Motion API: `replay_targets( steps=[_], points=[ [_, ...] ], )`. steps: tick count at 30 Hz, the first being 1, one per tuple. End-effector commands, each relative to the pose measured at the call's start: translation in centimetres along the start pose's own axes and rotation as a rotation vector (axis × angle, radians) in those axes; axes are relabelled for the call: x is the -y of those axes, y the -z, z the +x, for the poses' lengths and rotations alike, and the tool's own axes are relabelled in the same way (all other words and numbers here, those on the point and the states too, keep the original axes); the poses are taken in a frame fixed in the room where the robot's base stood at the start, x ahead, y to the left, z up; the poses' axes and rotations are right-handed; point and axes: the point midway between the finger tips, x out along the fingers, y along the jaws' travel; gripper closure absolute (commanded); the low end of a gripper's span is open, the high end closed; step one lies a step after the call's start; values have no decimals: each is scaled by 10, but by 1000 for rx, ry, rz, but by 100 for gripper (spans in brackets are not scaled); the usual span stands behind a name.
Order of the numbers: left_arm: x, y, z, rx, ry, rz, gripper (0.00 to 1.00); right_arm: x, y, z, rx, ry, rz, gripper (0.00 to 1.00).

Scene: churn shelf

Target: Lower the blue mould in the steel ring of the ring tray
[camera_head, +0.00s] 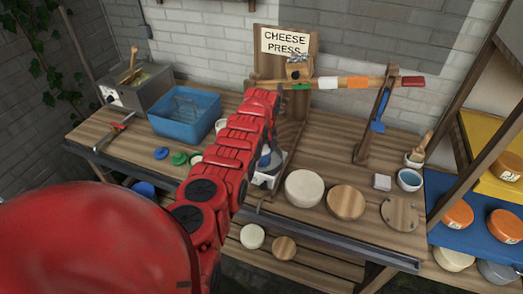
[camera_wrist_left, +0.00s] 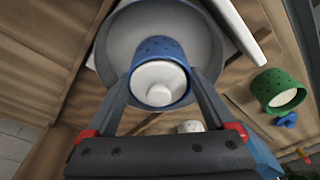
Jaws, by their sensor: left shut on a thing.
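My left gripper (camera_wrist_left: 160,88) is shut on the blue mould (camera_wrist_left: 158,62), a holed cup with a white filling, gripped by its sides. The mould is in front of the wide grey steel ring (camera_wrist_left: 118,38) in the left wrist view and overlaps its opening; I cannot tell how far it is inside.
A green mould (camera_wrist_left: 277,90) stands to the right in the wrist view. On the bench are a blue tub (camera_head: 183,112), a white round (camera_head: 304,188), a wooden disc (camera_head: 346,202) and the cheese press post (camera_head: 290,128) with its lever (camera_head: 345,83).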

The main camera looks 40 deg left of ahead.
Motion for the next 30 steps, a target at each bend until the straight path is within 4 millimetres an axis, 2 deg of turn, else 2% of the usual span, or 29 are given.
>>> replay_targets(
  steps=[23,24,26,30],
  points=[
    [0,-1,9,0,-1,0,66,0,-1,-9,0,0,0,0],
    [0,-1,9,0,0,0,10,0,-2,-9,0,0,0,0],
    [0,-1,9,0,0,0,0,0,-2,-9,0,0,0,0],
    [0,-1,10,0,0,0,0,0,-2,-9,0,0,0,0]
  ],
)
